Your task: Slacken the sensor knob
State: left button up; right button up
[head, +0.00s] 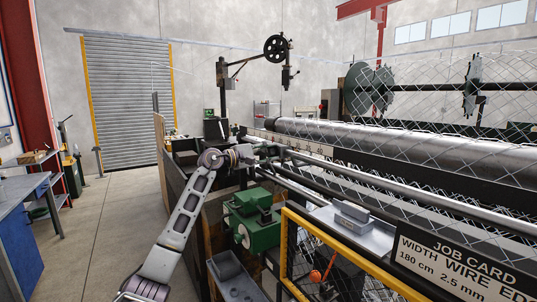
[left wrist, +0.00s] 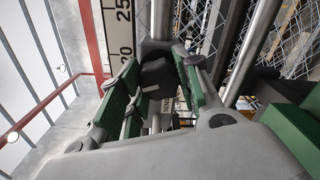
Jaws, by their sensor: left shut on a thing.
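My left gripper (head: 264,151) reaches in from the lower left to the near end of the machine's long rails. In the left wrist view its two green-padded fingers (left wrist: 160,66) stand on either side of a black knob (left wrist: 158,76) and are shut on it. A small pale label beginning "SENS" (left wrist: 166,104) shows just below the knob, between the fingers. In the head view the knob is hidden behind the gripper and too small to make out. My right gripper is not in view.
A ruler scale (left wrist: 122,25) runs close beside the fingers. Steel rails (head: 370,190) extend right. A green motor housing (head: 252,222) sits below the gripper, and a yellow-framed mesh guard (head: 287,250) stands in front. Woven chainlink (head: 430,120) hangs behind.

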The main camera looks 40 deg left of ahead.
pick_arm(q)
jog(key=shift+c, duration=0.8)
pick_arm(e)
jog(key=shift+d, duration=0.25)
pick_arm(q)
jog(key=shift+f, duration=0.1)
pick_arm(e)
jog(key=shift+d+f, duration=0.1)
